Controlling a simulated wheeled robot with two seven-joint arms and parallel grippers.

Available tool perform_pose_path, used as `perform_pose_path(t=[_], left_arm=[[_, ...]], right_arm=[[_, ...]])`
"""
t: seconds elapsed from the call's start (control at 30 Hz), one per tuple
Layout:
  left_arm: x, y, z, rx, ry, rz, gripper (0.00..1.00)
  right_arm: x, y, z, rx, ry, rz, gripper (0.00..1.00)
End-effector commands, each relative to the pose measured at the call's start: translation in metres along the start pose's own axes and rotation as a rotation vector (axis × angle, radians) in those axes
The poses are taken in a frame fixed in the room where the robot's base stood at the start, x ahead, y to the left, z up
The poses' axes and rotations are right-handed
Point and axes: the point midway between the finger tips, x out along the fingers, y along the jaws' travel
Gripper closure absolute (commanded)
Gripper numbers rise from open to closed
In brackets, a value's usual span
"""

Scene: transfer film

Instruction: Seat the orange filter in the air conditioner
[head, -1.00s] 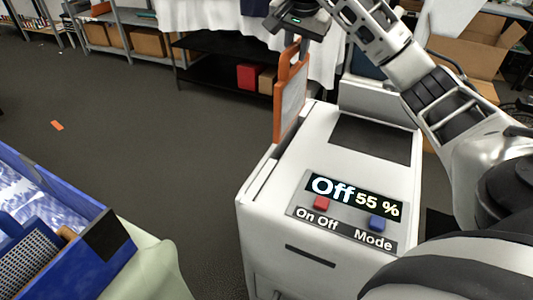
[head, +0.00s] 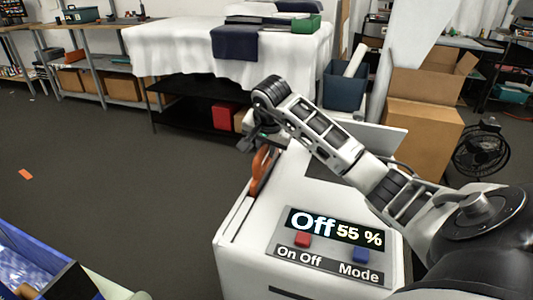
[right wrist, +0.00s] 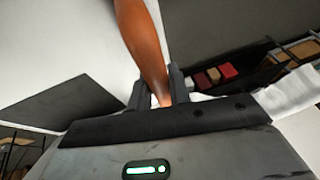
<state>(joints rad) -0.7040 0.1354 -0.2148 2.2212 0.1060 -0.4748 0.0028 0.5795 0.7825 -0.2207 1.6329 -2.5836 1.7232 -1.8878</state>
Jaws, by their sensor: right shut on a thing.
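The air conditioner (head: 235,262) is a white box with a display reading "Off 55 %", a red and a blue button, and a narrow dark slot along its top left edge. The orange filter (head: 260,170) is at the far part of that slot. Only a short orange part shows above the top, so most of it seems down inside; its exact depth is hidden. My right gripper (head: 256,143) is above it, shut on its orange handle, which also shows between the fingers in the right wrist view (right wrist: 148,50). My left gripper is not in view.
A blue crate (head: 40,258) is at the lower left. A table with a white cloth (head: 175,50) and a black lower shelf stands behind. Cardboard boxes (head: 420,125) and a black fan (head: 480,150) are at the right.

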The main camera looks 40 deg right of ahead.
Motion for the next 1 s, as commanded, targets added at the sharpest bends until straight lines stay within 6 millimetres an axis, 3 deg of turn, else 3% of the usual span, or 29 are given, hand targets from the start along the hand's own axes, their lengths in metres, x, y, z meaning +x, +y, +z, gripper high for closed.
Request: perform_pose_path(t=[0.1, 0.47, 0.5, 0.53, 0.83, 1.0], left_arm=[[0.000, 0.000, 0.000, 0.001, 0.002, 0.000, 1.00], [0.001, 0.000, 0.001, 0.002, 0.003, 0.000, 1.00], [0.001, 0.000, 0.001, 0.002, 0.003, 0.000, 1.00], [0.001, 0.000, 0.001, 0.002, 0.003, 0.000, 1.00], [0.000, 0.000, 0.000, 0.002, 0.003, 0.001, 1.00], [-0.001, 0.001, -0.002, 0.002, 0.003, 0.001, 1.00]], right_arm=[[0.013, 0.003, 0.006, 0.000, -0.002, 0.000, 1.00], [0.017, 0.004, 0.007, -0.002, 0.002, 0.000, 1.00], [0.016, 0.004, 0.007, -0.002, 0.001, 0.000, 0.70], [0.016, 0.003, 0.007, -0.002, 0.000, 0.000, 0.61], [0.015, 0.003, 0.006, -0.001, 0.000, 0.000, 0.59], [-0.001, 0.002, 0.004, -0.001, 0.003, -0.003, 0.59]])
